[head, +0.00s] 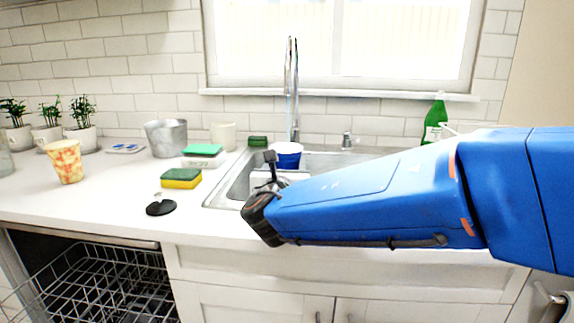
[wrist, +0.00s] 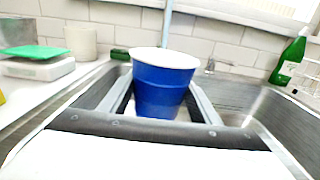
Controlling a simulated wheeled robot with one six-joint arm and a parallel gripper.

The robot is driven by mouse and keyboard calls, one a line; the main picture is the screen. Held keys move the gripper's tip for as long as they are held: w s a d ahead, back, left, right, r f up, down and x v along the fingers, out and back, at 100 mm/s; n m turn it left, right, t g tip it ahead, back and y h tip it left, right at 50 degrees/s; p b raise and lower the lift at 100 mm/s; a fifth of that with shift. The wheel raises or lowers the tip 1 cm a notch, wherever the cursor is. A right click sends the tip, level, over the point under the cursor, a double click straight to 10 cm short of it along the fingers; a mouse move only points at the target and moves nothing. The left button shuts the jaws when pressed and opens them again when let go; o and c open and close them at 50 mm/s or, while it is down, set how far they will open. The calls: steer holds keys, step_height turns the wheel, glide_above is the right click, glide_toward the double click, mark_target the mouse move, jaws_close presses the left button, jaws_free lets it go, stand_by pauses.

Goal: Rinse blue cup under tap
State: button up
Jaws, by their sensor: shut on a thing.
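The blue cup (wrist: 162,86) with a white rim is upright between the fingers of my gripper (wrist: 160,108) in the wrist view. My gripper is shut on it. In the head view the cup (head: 287,155) is over the sink (head: 240,183), just below the tap (head: 291,90). A thin bluish-white streak, seemingly water, runs down along the tap toward the cup. Part of the tap (wrist: 166,22) shows right behind the cup in the wrist view. The inside of the cup is hidden there. My arm covers much of the sink in the head view.
A green bottle (head: 435,118) stands right of the sink. Sponges (head: 181,178), a metal bucket (head: 166,138), a patterned cup (head: 65,161) and a black round item (head: 160,208) are on the left counter. An open dishwasher rack (head: 95,285) is below left.

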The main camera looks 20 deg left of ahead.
mark_target(285, 154)
steer(key=shift+v, duration=2.45)
steer(key=shift+s+d+r, duration=0.25)
steer(key=shift+s+r, duration=0.4)
steer(key=shift+s, duration=0.15)
steer(key=shift+s+d+r, duration=0.25)
steer(key=shift+s+r, duration=0.45)
steer(key=shift+s, duration=0.1)
steer(key=shift+s+d+r, duration=0.2)
steer(key=shift+s+r, duration=0.45)
steer(key=shift+s, duration=0.15)
